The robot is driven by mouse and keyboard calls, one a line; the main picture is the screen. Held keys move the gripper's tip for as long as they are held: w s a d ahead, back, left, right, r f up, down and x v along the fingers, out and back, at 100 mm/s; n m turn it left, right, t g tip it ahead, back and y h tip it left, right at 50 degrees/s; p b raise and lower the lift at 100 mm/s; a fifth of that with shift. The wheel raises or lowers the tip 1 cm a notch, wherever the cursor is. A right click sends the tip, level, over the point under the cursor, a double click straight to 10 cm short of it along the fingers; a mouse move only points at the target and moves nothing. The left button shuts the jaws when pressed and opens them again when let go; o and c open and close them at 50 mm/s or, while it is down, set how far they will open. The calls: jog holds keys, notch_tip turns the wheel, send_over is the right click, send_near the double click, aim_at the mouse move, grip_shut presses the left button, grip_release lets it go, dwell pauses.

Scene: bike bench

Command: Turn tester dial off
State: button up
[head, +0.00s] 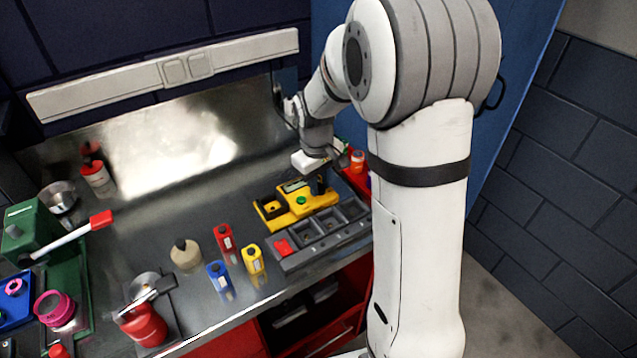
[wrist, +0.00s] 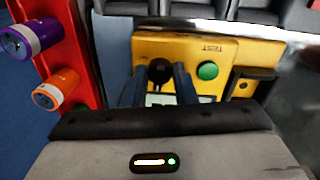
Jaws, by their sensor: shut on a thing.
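The yellow tester (head: 285,219) stands on the metal bench, behind a grey compartment tray. It has a display, a green button (wrist: 207,71) and a dark recess at one end. Its black dial (wrist: 159,70) shows in the wrist view between the two dark fingers of my gripper (wrist: 158,84). My gripper is shut on the dial. In the head view my gripper (head: 320,182) comes down over the right end of the tester and hides the dial. I cannot read which setting the dial points to. The display is partly covered by my gripper in the wrist view.
The grey tray (head: 287,264) lies close in front of the tester. A red holder (wrist: 78,45) with purple and orange cylinders stands beside it. Red, blue (head: 219,279) and yellow bottles stand to the left.

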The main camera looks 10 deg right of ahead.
jog(key=shift+w+r, duration=0.1)
dwell(0.3)
jog(key=o, duration=1)
jog(key=r, duration=0.7)
jog(key=shift+s+a+r, duration=0.2)
jog(key=shift+a+r, duration=0.1)
jog(key=shift+r, duration=0.05)
